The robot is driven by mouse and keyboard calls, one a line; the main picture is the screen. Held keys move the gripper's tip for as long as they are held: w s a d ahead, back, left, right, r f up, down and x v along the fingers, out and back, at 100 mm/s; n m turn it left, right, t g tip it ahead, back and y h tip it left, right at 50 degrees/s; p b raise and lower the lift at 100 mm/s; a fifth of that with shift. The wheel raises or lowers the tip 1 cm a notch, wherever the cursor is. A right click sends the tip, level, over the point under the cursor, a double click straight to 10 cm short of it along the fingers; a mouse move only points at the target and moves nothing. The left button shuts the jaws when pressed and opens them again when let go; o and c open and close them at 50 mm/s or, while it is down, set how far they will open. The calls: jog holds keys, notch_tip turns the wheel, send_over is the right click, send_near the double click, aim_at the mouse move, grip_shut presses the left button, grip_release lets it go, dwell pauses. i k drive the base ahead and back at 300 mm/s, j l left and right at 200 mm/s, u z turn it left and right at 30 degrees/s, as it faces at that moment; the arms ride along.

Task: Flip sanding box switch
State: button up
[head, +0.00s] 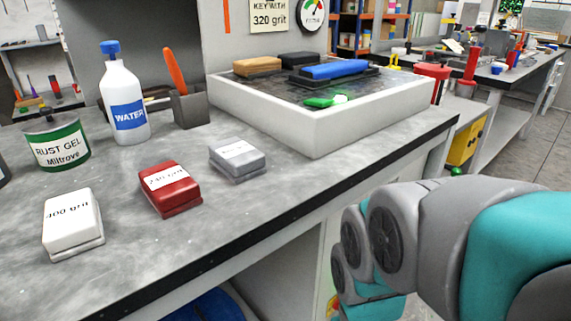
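The sanding box (345,127) is a wide white box with a dark, gridded top, at the back right of the grey bench. A small green and white item (318,102) lies at the front of its dark top. I cannot tell whether this is the switch, and no other clear switch shows on the faces in view. A blue-topped block (333,69), a tan block (257,66) and a dark block (298,58) rest on the box top. My grey and teal arm fills the lower right, in front of the bench. My gripper is not in view.
Sanding blocks in white (72,218), red (169,185) and grey (238,156) lie along the bench front (200,240). A water bottle (124,100), rust gel can (55,142) and holder (190,107) with an orange-handled tool stand behind. Red container (432,78) is right.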

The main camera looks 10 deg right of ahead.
aim_at(314, 102)
jog(key=k+l+u, duration=0.15)
jog(key=k+l, duration=0.25)
jog(key=k+l+u, duration=0.1)
jog(key=k+l, duration=0.25)
jog(key=k+l+u, duration=0.15)
jog(key=k, duration=0.4)
jog(key=l, duration=0.1)
